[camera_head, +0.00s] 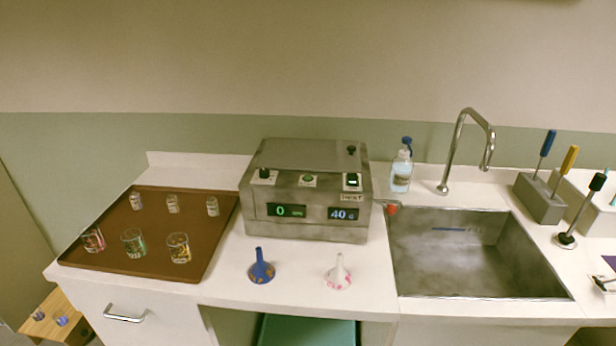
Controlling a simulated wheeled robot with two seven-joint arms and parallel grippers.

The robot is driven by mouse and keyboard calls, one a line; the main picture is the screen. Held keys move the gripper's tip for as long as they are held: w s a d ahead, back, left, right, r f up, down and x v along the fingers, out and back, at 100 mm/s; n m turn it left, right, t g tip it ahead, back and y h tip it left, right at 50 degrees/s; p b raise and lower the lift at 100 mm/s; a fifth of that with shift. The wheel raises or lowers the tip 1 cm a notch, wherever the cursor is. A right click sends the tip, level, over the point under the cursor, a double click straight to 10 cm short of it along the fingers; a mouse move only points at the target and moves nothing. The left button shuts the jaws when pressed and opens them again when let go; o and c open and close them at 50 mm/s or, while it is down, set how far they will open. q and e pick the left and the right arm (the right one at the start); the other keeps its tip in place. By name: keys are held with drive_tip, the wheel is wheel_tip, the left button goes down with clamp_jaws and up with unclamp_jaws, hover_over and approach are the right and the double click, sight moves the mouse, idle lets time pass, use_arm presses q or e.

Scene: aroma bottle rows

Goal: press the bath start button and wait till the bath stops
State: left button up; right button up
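The bath (306,190) is a grey metal box with a closed lid (305,155), standing on the counter left of the sink. A green button (308,180) sits in the middle of its sloped panel, between a dark knob (264,174) and a switch (352,181) with a label below it that is hard to read. The left green display (286,211) reads 0, and the right bluish display (344,214) reads 40 C. Neither of my grippers shows in the head view, and nothing touches the bath panel.
A brown tray (150,265) with several glass vessels stands left of the bath. A soap bottle (401,172), steel sink (470,290) and tall faucet (462,125) are to the right.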

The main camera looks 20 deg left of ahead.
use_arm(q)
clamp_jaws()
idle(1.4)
